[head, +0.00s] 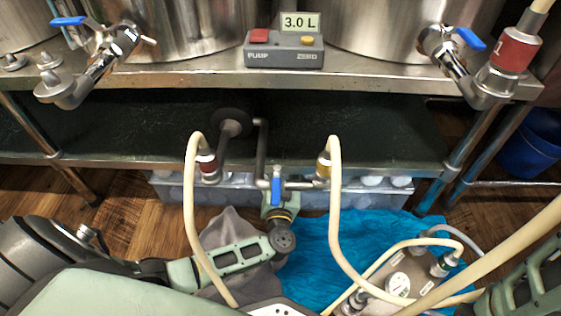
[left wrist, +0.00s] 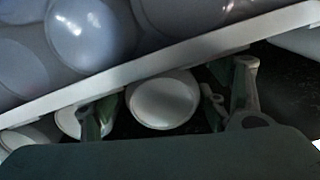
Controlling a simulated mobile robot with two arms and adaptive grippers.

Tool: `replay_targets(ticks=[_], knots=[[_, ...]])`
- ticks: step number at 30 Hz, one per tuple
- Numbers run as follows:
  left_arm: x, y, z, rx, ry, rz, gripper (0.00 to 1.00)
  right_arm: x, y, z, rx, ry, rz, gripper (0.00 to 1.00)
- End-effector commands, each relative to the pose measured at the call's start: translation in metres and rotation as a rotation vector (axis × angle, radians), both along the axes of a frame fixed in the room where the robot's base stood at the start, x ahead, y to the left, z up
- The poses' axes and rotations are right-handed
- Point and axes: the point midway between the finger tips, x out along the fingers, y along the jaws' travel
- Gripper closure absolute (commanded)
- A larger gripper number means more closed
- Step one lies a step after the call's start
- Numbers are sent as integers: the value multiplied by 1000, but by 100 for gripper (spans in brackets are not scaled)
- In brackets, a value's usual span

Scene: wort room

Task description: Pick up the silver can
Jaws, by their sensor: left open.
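In the left wrist view my left gripper (left wrist: 168,105) is open, with one green finger on each side of a pale grey, round disc (left wrist: 163,100). The disc looks like the end of a can, but I cannot tell for sure that it is the silver can, nor whether the fingers touch it. In the head view my left arm reaches to the middle, at the front of the low shelf; its fingers are hidden there. My right gripper is out of view; only part of my right arm shows at the lower right.
A long bin (head: 232,190) of pale round items sits under the dark lower shelf (head: 380,125). Its white rim (left wrist: 130,82) crosses the wrist view. Hoses (head: 335,220) hang near my arm. A blue cloth (head: 310,250) lies on the floor; a pump box (head: 284,48) is above.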

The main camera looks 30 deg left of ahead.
Motion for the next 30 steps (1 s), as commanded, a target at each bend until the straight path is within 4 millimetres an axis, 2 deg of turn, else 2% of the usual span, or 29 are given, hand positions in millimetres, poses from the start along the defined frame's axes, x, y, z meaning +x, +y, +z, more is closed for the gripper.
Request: replay_targets(ticks=[2, 13, 30], knots=[[-1, 0, -2, -2, 5, 0, 34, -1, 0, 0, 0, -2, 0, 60], [-1, -1, -3, -4, 7, -3, 66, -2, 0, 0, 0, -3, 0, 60], [-3, -2, -3, -8, 13, -7, 67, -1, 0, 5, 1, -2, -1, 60]])
